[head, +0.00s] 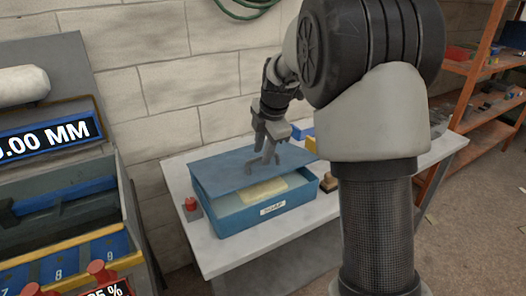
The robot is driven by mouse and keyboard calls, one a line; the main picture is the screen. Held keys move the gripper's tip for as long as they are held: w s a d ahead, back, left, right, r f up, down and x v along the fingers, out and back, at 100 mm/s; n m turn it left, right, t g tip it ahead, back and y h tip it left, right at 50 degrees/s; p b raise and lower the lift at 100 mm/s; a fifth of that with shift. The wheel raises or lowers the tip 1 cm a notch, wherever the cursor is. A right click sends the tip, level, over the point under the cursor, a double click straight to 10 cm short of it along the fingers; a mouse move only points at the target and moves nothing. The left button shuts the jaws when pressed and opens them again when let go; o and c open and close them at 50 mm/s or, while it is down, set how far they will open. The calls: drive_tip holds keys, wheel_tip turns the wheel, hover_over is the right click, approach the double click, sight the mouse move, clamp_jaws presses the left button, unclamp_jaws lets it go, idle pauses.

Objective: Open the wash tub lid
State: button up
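The blue wash tub (285,207) stands on a light grey bench, with a small white label on its front. Its blue lid (222,171) covers the back part and sits raised at the front. A gap below the lid's front edge shows the pale inside and a yellowish block (264,191). My gripper (263,165) is over the lid, with its fingers spread apart and pointing down. Whether the fingertips touch the lid I cannot tell. No handle is visible between them.
A red-topped object (191,204) stands left of the tub, and a small brown block (329,182) stands right of it. Blue and yellow items lie behind my gripper. A blue-trayed machine (75,243) is at left; orange shelves (466,90) are at right.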

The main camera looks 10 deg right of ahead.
clamp_jaws()
drive_tip(key=shift+w+r, duration=0.1)
drive_tip(key=shift+r, duration=0.1)
idle(0.3)
